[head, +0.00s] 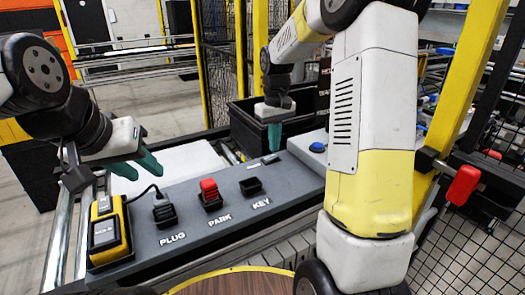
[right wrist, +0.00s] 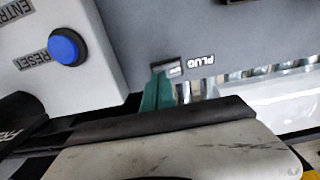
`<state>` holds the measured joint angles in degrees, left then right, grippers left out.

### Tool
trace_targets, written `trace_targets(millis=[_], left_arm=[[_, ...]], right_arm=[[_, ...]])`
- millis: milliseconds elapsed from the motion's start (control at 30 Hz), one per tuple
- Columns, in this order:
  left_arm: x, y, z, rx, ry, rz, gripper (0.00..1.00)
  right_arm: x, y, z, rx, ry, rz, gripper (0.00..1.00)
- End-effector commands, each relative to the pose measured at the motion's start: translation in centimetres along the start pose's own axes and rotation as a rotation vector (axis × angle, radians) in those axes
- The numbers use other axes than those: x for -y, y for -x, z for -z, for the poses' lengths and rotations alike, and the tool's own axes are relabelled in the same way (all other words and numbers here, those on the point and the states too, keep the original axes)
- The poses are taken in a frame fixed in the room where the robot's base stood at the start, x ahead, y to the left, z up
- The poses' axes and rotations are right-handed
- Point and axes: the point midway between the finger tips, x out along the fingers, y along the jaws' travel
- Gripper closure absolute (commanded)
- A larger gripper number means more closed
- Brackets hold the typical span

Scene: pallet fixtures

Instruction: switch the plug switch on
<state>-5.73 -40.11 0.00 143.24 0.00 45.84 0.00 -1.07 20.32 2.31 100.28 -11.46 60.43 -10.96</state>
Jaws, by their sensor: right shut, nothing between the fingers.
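The plug switch (right wrist: 174,67) is a small dark rocker set in the grey panel, beside an upside-down PLUG label in the right wrist view. My right gripper (right wrist: 158,78) is shut and empty, its teal fingertips at the switch's edge; whether they touch it I cannot tell. Its fingers partly cover the switch, and its on or off position is unclear. In the head view the right gripper (head: 274,150) points down over the far right part of the panel. My left gripper (head: 139,171) appears open and empty, above the panel's left end.
The grey panel (head: 293,190) holds a black plug (head: 164,211) with a cable, a red piece (head: 210,191) at PARK and an empty KEY socket (head: 251,186). A yellow device (head: 108,233) stands at left. A blue RESET button (right wrist: 67,47) sits near the right gripper.

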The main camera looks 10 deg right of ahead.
Motion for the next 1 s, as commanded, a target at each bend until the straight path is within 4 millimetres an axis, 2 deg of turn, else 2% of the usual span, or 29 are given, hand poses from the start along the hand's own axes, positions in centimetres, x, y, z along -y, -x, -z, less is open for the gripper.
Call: trace_targets(millis=[1000], left_arm=[[0.0, 0.0, 0.0, 0.0, 0.0, 0.0, 0.64]], right_arm=[[0.0, -1.2, 0.0, 0.001, 0.0, 0.0, 1.0]])
